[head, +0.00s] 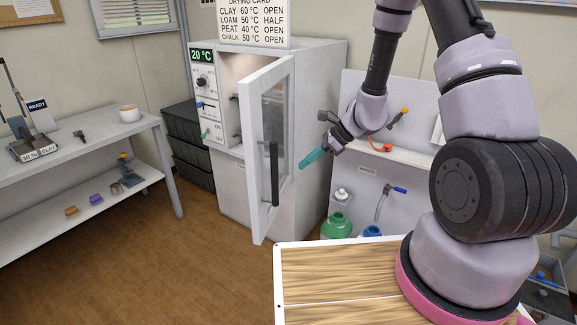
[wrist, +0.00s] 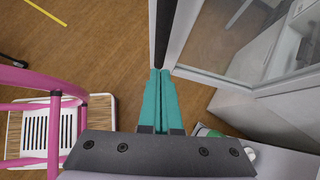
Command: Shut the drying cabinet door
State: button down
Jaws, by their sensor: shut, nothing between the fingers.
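The drying cabinet (head: 318,110) is a grey box with a 20 °C display. Its white-framed glass door (head: 256,100) stands open, swung out towards me, with a black vertical bar handle (head: 274,173) on its face. Through the opening, part of the lit interior shows. My gripper (head: 302,164) has teal fingers, pressed together and empty, to the right of the door. In the wrist view, the fingertips (wrist: 160,72) point at the door's frame (wrist: 181,35), close to the dark handle (wrist: 163,30). I cannot tell whether they touch.
A bench (head: 155,122) with a scale and cup stands at the left. Black crates (head: 188,130) stack beside the cabinet. A grey panel with a shelf and a green bottle (head: 336,225) is at the right. A wood-topped surface (head: 325,285) is in front. The floor left of the door is clear.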

jog(key=shift+w+a+f, duration=0.15)
jog(key=shift+a+f, duration=0.1)
jog(key=shift+a, duration=0.7)
jog(key=shift+w+a+f, duration=0.1)
jog(key=shift+a+f, duration=0.2)
jog(key=shift+a, duration=0.6)
jog(key=shift+w+a+f, duration=0.15)
jog(key=shift+a+f, duration=0.1)
jog(key=shift+a, duration=0.7)
jog(key=shift+a, duration=0.15)
